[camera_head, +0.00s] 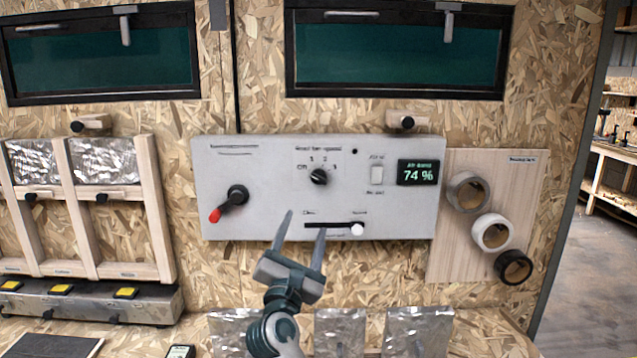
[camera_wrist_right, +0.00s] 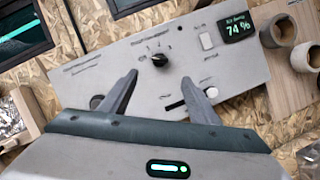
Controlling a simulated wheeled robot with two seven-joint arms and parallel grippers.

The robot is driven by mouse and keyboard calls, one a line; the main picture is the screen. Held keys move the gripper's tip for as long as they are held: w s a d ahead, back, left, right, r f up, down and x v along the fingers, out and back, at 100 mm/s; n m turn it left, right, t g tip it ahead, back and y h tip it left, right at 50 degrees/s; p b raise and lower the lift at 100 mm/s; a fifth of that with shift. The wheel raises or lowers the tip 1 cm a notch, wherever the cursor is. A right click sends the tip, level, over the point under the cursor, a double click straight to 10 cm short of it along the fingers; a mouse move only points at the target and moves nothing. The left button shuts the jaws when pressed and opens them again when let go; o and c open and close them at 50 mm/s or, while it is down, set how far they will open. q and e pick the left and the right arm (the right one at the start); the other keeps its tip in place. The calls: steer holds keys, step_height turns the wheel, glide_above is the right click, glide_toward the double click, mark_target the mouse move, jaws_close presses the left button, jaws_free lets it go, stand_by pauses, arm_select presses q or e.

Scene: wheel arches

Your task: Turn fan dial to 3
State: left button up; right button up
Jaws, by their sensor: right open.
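The fan dial (camera_head: 319,177) is a small black round knob on the upper middle of a light grey control panel (camera_head: 270,205). Marks for Off, 1, 2 and 3 curve around its top. Its exact pointing is too small to tell. It also shows in the right wrist view (camera_wrist_right: 159,60), just beyond the fingertips and between them. My right gripper (camera_head: 304,222) is open and empty in front of the panel, below the dial. Its two fingers (camera_wrist_right: 160,78) are spread wide and apart from the dial. My left gripper is not in view.
On the panel, a black lever with a red tip (camera_head: 233,200) is left, a slider with a white knob (camera_head: 357,229) below, a white switch (camera_head: 377,175) and a display reading 74 % (camera_head: 418,172) right. Tape rolls (camera_head: 492,232) hang at right. Foil packets (camera_head: 418,330) stand below.

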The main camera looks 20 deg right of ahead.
mark_target(319, 180)
steer(key=p+x, duration=0.5)
steer(key=x, duration=1.2)
steer(key=shift+w, duration=0.25)
steer(key=c, duration=1.1)
